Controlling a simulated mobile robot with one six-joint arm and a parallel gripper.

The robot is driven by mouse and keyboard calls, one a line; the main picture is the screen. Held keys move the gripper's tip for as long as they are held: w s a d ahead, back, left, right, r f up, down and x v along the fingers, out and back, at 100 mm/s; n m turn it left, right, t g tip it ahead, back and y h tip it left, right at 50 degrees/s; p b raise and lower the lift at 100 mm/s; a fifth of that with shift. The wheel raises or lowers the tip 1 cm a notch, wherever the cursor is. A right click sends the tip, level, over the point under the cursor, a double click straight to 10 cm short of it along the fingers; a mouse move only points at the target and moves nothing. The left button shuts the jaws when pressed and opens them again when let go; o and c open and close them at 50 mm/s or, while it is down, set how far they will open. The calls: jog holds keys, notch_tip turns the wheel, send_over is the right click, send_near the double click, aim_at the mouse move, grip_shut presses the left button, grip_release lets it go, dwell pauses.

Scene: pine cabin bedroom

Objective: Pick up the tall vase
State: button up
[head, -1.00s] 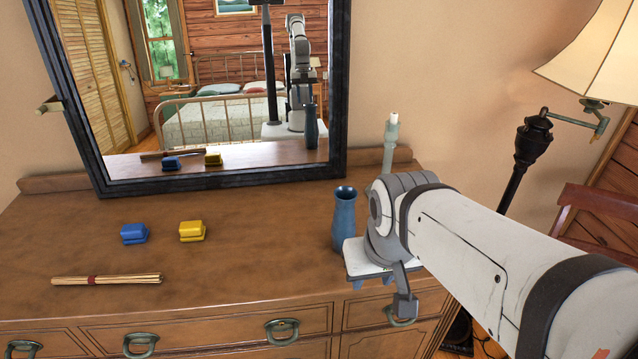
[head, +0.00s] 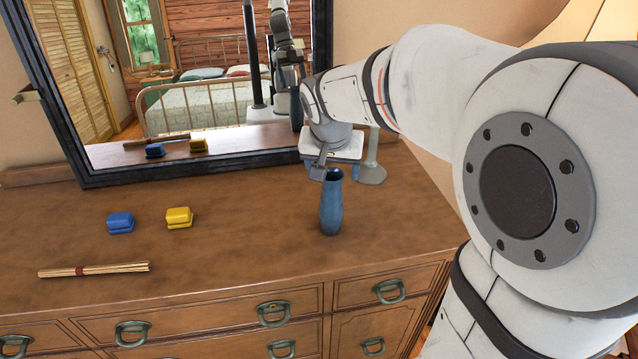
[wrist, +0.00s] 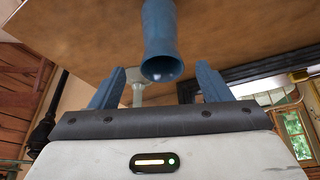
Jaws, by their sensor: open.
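The tall vase (head: 332,207) is blue and stands upright on the wooden dresser top, near its right end. In the wrist view the vase (wrist: 160,30) comes in from the top edge, its open mouth toward my gripper. My gripper (head: 334,170) is at the vase's mouth, on the mirror side in the head view. In the wrist view the two blue fingers of my gripper (wrist: 158,84) are spread wide, one each side of the mouth in the picture, with gaps on both sides. The fingers hold nothing. In the head view the fingers are partly hidden.
A pale candlestick (head: 372,163) stands close behind my gripper. A blue block-like item (head: 120,222), a yellow one (head: 179,217) and a tied bundle of sticks (head: 94,270) lie to the left. A dark-framed mirror (head: 190,181) stands at the back. The dresser's middle (head: 240,235) is clear.

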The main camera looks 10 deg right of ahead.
aim_at(331, 203)
jog(key=p+x, duration=0.1)
jog(key=x, duration=0.4)
jog(key=shift+w+a+f, duration=0.1)
jog(key=shift+w+f, duration=0.1)
jog(key=shift+f, duration=0.05)
jog(key=shift+r, duration=0.1)
jog(key=c, duration=1.5)
